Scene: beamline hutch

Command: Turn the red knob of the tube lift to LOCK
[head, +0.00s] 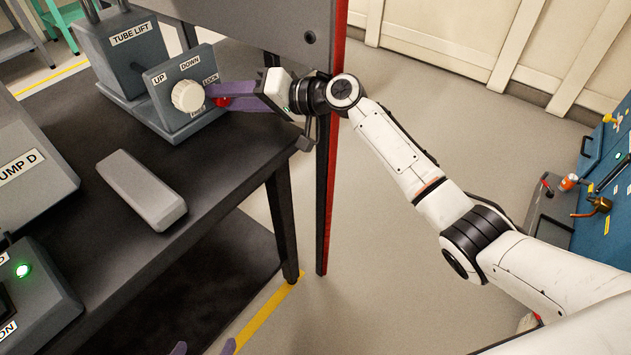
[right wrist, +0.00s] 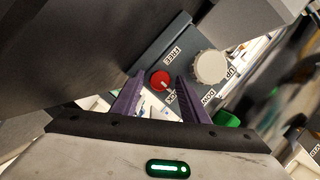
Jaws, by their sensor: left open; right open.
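The tube lift (head: 130,52) stands at the back of the dark bench. Its tilted front panel carries a large whitish knob (head: 188,96), which also shows in the right wrist view (right wrist: 210,67). The small red knob (right wrist: 161,80) sits beside it, with a pale mark on its face; its exact pointing is too small to read. FREE and a partly covered LOCK label are near it. My right gripper (head: 214,96) is open, its purple fingertips either side of the red knob; contact cannot be told. My left gripper (head: 205,349) is open at the bottom edge, far from the lift.
A grey bar-shaped block (head: 142,190) lies on the bench (head: 108,249). A PUMP D unit (head: 25,165) and a box with a green light (head: 35,300) stand at the left. A red-edged post (head: 328,190) rises close beside my right arm.

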